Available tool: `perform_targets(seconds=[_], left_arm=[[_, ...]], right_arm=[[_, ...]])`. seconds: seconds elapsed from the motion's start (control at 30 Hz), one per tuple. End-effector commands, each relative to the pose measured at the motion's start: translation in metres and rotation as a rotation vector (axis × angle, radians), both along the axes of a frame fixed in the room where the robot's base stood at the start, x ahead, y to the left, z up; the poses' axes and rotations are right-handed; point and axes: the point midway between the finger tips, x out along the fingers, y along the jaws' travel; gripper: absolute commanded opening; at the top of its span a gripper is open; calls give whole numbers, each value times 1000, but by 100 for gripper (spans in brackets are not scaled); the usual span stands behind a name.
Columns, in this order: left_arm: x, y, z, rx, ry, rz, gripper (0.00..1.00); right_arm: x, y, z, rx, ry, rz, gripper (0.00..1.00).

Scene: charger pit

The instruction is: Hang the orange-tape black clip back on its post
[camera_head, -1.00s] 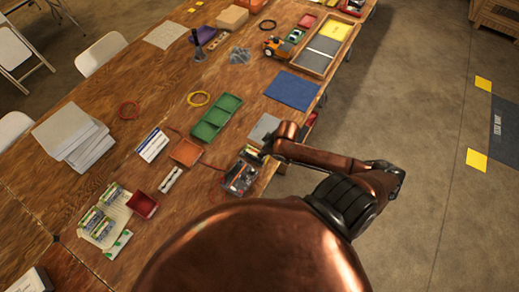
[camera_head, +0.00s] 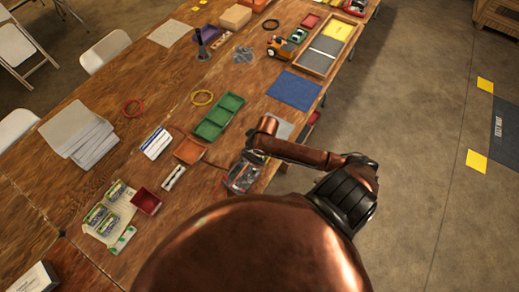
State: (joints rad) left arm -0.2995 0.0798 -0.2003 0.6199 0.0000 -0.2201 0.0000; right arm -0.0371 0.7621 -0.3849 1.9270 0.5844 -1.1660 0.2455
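A dark box-like unit (camera_head: 241,178), which looks like the charger, sits near the table's right edge. A thin dark lead runs from it to the left toward the small orange tray (camera_head: 189,150). I cannot make out the orange-tape black clip or its post; they are too small or hidden by my arm. My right arm, copper coloured, reaches in from the right. Its gripper (camera_head: 252,157) is small and dark, over the far side of the unit, and mostly hidden by the wrist. I cannot see whether it holds anything. My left gripper is out of view.
A green tray (camera_head: 218,118), white box (camera_head: 156,143), red tray (camera_head: 146,201), battery packs (camera_head: 110,206) and a pale stick-like item (camera_head: 174,178) lie around on the wooden table (camera_head: 180,100). A blue mat (camera_head: 294,90) lies beyond my arm. Open floor is on the right.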

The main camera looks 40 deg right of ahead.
Motion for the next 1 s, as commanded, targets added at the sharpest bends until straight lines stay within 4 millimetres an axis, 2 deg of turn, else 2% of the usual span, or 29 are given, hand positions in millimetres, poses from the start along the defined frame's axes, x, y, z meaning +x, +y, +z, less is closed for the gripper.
perform_targets(seconds=[0.03, 0.2, 0.3, 0.5, 1.0], left_arm=[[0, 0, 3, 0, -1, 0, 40], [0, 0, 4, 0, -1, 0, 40], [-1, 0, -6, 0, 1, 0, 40], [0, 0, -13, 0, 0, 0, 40], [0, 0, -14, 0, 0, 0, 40]], right_arm=[[12, 6, 2, 1, -2, 0, 0], [39, 21, -2, 0, 0, 0, 0], [35, 19, -26, 0, 3, -1, 0], [36, 18, -46, -1, 1, -1, 0], [35, 18, -50, -1, 1, 0, 0]])
